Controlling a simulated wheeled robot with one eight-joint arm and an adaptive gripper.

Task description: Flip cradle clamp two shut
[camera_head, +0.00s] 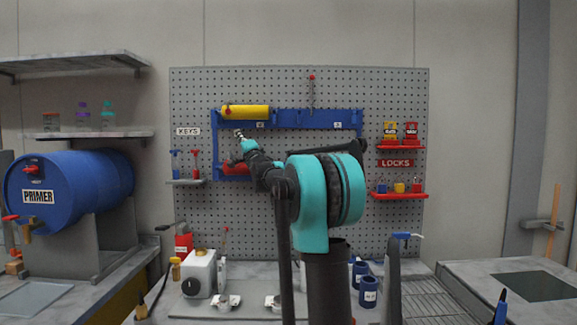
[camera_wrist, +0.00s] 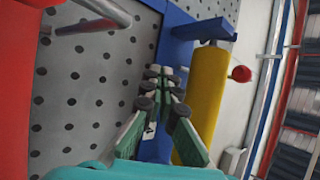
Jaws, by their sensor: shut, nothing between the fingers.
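My gripper (camera_head: 239,135) is raised in front of the pegboard, just below the yellow roller (camera_head: 246,112) at the left end of the blue rack (camera_head: 290,118). In the wrist view my gripper's fingertips (camera_wrist: 163,73) are together and empty, with the yellow roller (camera_wrist: 208,95) and its red end knob (camera_wrist: 241,74) beside them. Small labels (camera_head: 337,125) mark the rack, too small to read. Two small white fittings, left (camera_head: 222,303) and right (camera_head: 272,302), sit on the bench front. I cannot tell which part is clamp two or how it stands.
A white box with a black knob (camera_head: 199,273) and blue cups (camera_head: 368,290) are on the bench. Red lock shelves (camera_head: 400,195) hang at right. My arm hides the middle of the board and bench.

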